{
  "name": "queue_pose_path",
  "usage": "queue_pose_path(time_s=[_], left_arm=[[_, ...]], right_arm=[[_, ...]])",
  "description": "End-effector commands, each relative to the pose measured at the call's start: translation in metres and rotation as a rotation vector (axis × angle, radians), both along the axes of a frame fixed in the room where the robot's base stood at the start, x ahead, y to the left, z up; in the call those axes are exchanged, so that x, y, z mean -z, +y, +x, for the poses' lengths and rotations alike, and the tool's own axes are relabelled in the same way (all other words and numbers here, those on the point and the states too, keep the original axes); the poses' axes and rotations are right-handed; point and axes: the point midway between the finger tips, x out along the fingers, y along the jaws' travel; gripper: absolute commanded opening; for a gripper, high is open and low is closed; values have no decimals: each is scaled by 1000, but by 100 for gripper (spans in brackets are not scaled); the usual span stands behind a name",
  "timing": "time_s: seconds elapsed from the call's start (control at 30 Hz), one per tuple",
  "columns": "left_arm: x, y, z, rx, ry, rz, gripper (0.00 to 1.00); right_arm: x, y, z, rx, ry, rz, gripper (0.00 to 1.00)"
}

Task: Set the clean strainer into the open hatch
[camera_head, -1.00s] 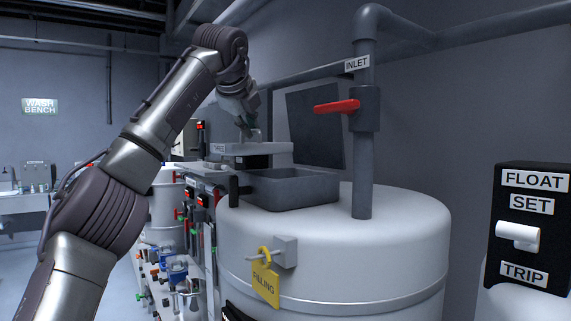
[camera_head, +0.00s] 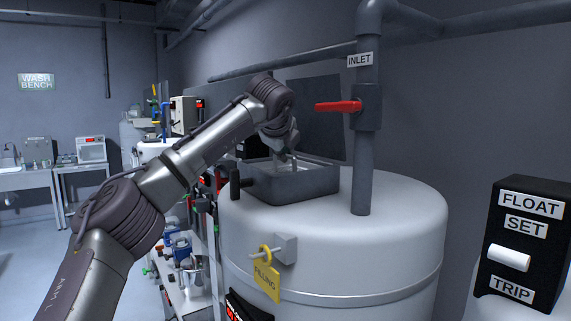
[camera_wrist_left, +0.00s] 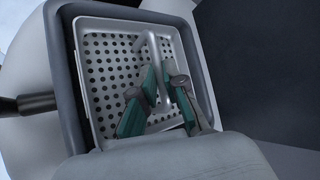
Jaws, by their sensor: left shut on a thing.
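The strainer (camera_wrist_left: 110,62) is a light metal tray with a perforated floor and a bent bar handle. It lies within the dark rim of the open hatch (camera_head: 292,187) on top of the white tank, and is slightly turned against that rim in the left wrist view. I cannot tell whether it is fully seated. In the head view only a bit of the strainer (camera_head: 308,167) shows above the hatch wall. My left gripper (camera_head: 286,160) is above the hatch with its green-padded fingers (camera_wrist_left: 160,88) shut on the strainer's handle (camera_wrist_left: 150,46). My right gripper is out of view.
The raised dark hatch lid (camera_head: 318,120) stands behind the hatch. The inlet pipe (camera_head: 363,170) with a red valve lever (camera_head: 338,106) rises to the right. A yellow FILLING tag (camera_head: 267,282) hangs at the tank's front. A FLOAT SET/TRIP box (camera_head: 520,245) is far right.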

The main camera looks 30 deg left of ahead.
Motion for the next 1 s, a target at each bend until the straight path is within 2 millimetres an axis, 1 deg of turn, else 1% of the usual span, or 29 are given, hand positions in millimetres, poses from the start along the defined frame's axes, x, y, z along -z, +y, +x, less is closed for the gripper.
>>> queue_pose_path(time_s=[0.07, 0.2, 0.23, 0.3, 0.4, 0.6, 0.8, 0.83, 0.97, 1.0], left_arm=[[6, 0, 0, 1, -1, 2, 0], [28, 0, -1, 2, 1, 1, 0], [24, -1, 1, 2, 0, 2, 0], [28, -2, 3, 1, -1, 1, 0], [33, -2, 4, 1, -2, 0, 0], [34, -2, 4, 1, -3, 0, 0], [39, -2, 4, 1, -3, 0, 0], [40, -2, 4, 0, -1, 0, 13], [38, -2, 4, 0, 0, 0, 35], [38, -2, 4, 0, 0, 0, 37]], right_arm=[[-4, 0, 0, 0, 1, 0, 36], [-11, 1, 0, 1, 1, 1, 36], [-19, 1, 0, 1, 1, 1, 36], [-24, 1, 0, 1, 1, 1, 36], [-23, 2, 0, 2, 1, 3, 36], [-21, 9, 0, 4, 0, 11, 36], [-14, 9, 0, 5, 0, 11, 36], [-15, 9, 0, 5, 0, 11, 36], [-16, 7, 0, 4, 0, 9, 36], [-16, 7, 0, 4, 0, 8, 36]])
